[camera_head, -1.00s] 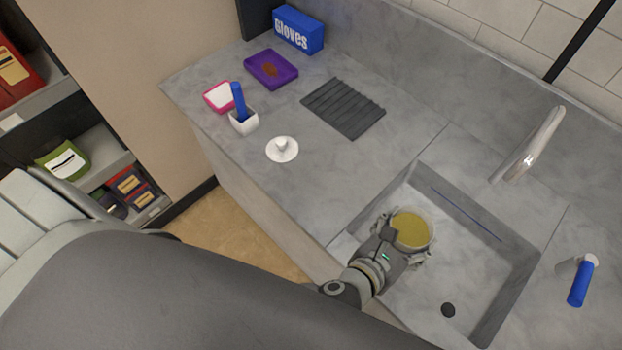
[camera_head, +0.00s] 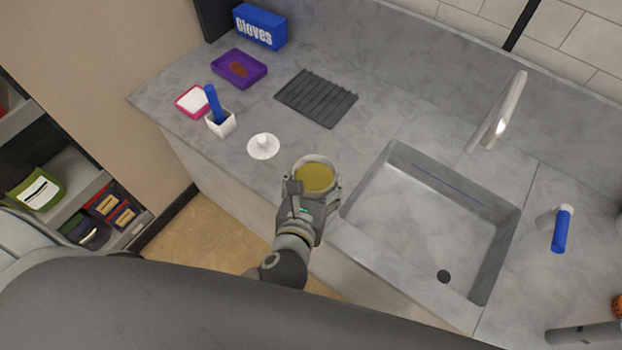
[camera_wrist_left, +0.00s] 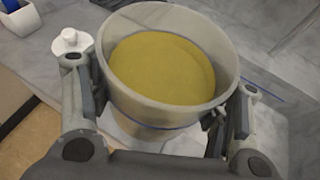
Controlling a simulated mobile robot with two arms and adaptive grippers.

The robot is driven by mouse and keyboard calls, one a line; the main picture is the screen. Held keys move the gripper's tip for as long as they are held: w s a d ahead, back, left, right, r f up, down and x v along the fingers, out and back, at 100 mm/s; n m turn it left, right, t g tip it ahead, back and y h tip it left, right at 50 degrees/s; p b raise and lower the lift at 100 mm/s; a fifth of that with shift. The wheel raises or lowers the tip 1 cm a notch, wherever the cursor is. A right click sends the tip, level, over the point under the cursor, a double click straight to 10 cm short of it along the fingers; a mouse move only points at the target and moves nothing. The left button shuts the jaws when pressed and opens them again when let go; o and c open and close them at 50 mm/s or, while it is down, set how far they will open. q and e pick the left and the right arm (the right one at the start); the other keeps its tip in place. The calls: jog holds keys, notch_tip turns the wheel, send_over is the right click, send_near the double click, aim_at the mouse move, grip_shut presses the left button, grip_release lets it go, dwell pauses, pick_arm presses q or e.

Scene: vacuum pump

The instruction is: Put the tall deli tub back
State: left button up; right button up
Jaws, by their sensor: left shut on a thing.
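The tall deli tub (camera_head: 316,174) is a pale translucent round tub with yellow-brown contents. My left gripper (camera_head: 314,191) is shut on it and holds it upright near the counter's front edge, left of the sink. In the left wrist view the tub (camera_wrist_left: 168,75) sits between the two fingers of the gripper (camera_wrist_left: 160,115), and a blue line runs round its lower wall. Whether its base touches the counter cannot be told. At the far right bottom of the head view a grey cylindrical part shows; my right gripper is not visible.
The sink (camera_head: 365,205) is empty, with a faucet (camera_head: 500,112) behind it. A white lid with a knob (camera_head: 263,146) lies left of the tub. A ribbed dark mat (camera_head: 316,98), white pot (camera_head: 221,124), purple tray (camera_head: 228,75) and gloves box (camera_head: 261,27) stand further left.

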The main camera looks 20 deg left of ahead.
pick_arm(q)
jog(key=w+a+f, duration=0.1)
jog(key=w, duration=0.1)
jog(key=w+a+f, duration=0.1)
jog(key=w, duration=0.1)
jog(key=w+a+f+p, duration=0.1)
jog(key=w, duration=0.1)
jog(key=shift+w, duration=0.2)
jog(key=w+f, duration=0.1)
jog(key=w+a+f, duration=0.1)
jog(key=f, duration=0.1)
jog(key=w+f, duration=0.1)
jog(key=shift+w+a+f, duration=0.25)
jog(key=shift+w+a, duration=0.1)
jog(key=shift+w+a+f, duration=0.2)
jog(key=shift+w+f, duration=0.3)
jog(key=shift+f, duration=0.1)
jog(key=shift+w+a+f+b, duration=0.15)
jog(key=shift+f+b, duration=0.35)
jog(key=shift+f, duration=1.35)
jog(key=shift+f, duration=0.1)
jog(key=o, duration=1)
